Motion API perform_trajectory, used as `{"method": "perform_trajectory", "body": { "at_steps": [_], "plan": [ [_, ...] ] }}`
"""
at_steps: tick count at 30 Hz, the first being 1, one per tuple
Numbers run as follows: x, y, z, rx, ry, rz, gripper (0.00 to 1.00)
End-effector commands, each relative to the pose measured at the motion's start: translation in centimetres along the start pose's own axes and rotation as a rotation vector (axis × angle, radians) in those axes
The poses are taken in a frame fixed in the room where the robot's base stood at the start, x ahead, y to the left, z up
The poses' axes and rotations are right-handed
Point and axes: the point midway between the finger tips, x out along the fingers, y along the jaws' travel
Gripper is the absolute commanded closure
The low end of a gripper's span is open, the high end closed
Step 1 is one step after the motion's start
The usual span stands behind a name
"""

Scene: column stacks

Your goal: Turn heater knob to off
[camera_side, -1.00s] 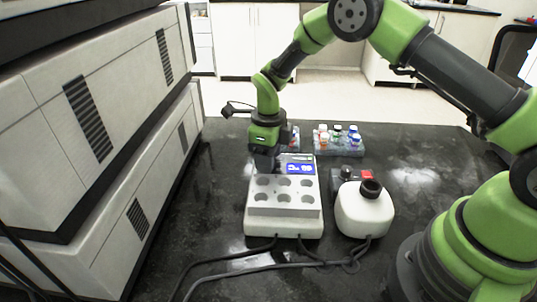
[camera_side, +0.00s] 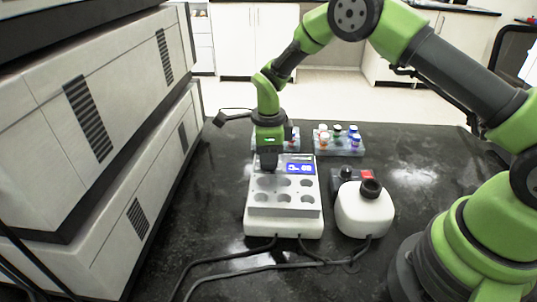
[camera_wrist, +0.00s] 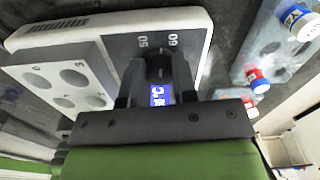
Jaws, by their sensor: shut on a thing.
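The heater (camera_side: 310,228) is a white box with a grey block of round wells and a lit blue display (camera_side: 300,169) at its back right. My gripper (camera_side: 268,163) points down over the back left of the heater, beside the display. In the wrist view, my gripper (camera_wrist: 158,78) is shut on the dark heater knob (camera_wrist: 158,68), between its two fingers. Printed marks 50 and 60 show next to the knob. The fingers hide most of the knob and part of the display, so the knob's exact setting is not readable. In the side view the knob is hidden.
A white bottle-like device (camera_side: 364,212) with a black neck stands right of the heater. Racks of coloured-cap vials (camera_side: 340,140) stand behind. Dark cables (camera_side: 240,262) run across the front. Large white cabinets (camera_side: 100,150) line the left side.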

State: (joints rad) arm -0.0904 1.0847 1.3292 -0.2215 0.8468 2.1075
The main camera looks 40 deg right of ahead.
Motion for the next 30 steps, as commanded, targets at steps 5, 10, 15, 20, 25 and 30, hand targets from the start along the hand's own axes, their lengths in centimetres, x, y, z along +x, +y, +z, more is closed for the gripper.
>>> {"method": "perform_trajectory", "body": {
  "at_steps": [5, 10, 15, 20, 25, 30],
  "plan": [
    [-0.05, -0.01, -0.03, -0.165, 0.001, 0.000, 0.98],
    [-0.06, -0.01, -0.03, -0.327, 0.001, 0.000, 0.98],
    [-0.06, -0.02, -0.03, -0.488, 0.001, 0.000, 0.98],
    [-0.06, -0.02, -0.03, -0.640, 0.001, 0.000, 0.98],
    [-0.07, -0.02, -0.04, -0.801, 0.001, 0.000, 0.98],
    [-0.07, -0.02, -0.04, -0.963, 0.001, 0.000, 0.98]
  ]
}}
